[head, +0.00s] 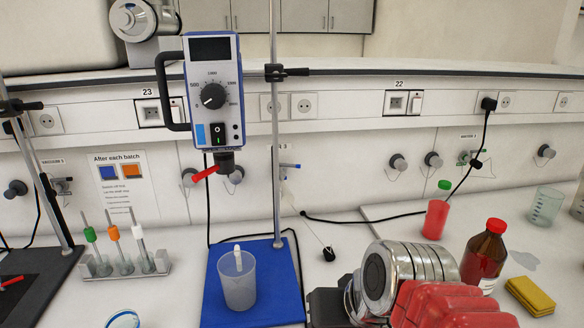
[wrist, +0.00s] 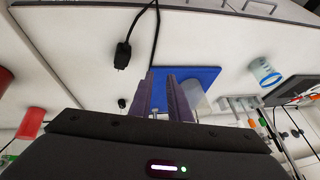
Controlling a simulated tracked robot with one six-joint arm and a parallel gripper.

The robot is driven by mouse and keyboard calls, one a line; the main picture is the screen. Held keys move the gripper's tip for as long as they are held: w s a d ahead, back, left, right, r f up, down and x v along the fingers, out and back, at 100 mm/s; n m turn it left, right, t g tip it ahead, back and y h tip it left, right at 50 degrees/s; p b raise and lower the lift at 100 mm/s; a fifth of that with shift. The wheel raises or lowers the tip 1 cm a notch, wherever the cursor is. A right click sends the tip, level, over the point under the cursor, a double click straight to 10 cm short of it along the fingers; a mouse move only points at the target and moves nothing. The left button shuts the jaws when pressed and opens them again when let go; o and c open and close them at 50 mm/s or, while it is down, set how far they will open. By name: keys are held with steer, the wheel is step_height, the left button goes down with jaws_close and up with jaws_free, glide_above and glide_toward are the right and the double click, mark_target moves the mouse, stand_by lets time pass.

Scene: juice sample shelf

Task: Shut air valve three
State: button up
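A small tap with a blue handle (head: 290,166) sticks out of the wall panel just right of the stand's rod. I cannot read its label or tell whether it is air valve three or whether it is open. Other wall fittings include one at the label "VACUUM 5" (head: 62,184) on the left and a greenish one (head: 464,158) on the right. My gripper (wrist: 162,74) shows in the wrist view, its two dark fingers apart with nothing between them. It points over the bench toward the blue stand base and is away from the wall taps.
A stirrer (head: 213,95) hangs above a beaker (head: 238,285) on a blue base (head: 270,290). A tube rack (head: 125,265) stands left. A black cable (head: 370,219) crosses the bench.

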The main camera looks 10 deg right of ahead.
steer(key=w+a+r+m+y, duration=0.3)
steer(key=w+a+y, duration=0.15)
steer(key=w, duration=0.65)
steer(key=m+t, duration=1)
steer(key=m, duration=0.1)
glide_toward(293, 166)
steer(key=d+v, duration=0.1)
steer(key=v, duration=0.2)
steer(key=shift+a, duration=0.2)
steer(key=x, duration=1.3)
steer(key=shift+w+a+f, duration=0.2)
steer(key=shift+w+a, duration=0.05)
steer(key=shift+a, duration=0.05)
steer(key=shift+c, duration=0.7)
